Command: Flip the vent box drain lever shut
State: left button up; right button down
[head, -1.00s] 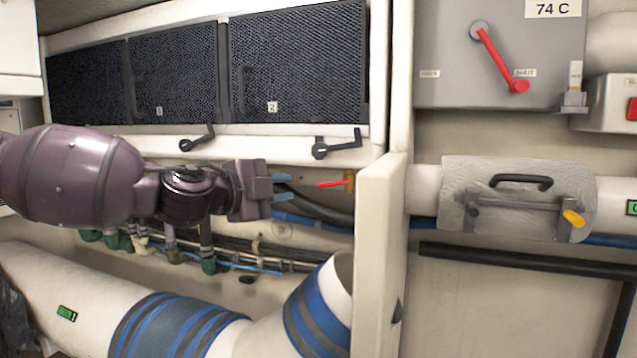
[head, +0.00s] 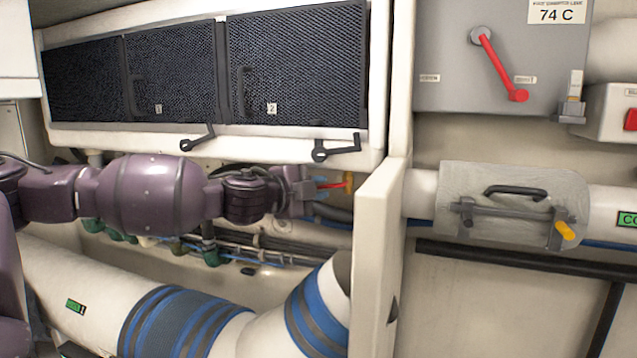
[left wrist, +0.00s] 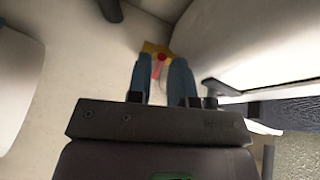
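A small red lever (head: 332,185) on a yellow valve body (head: 347,183) sits under the white vent box (head: 280,140), beside a white upright panel. The red lever points left, roughly level. My left gripper (head: 318,193) reaches in from the left, its blue fingertips at the lever's free end. In the left wrist view the blue fingers (left wrist: 161,66) stand apart. The red lever (left wrist: 158,68) shows in the gap between them, with the yellow body (left wrist: 152,48) just beyond. I cannot tell whether a finger touches it. My right gripper is not in view.
Two black latch handles (head: 337,148) hang from the vent box's lower edge, just above my arm. The white upright panel (head: 378,260) stands right of the valve. Hoses and a large white duct (head: 70,285) run below. A longer red lever (head: 500,68) is on a grey box.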

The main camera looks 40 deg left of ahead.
pick_arm(q)
jog(key=shift+w+d, duration=0.1)
jog(key=shift+w, duration=0.15)
jog(key=shift+c, duration=0.2)
grip_shut()
jog(key=shift+r, duration=0.1)
jog(key=shift+r+m+g+y, duration=0.4)
jog(key=shift+m, duration=0.6)
jog(key=shift+o, duration=0.2)
grip_release()
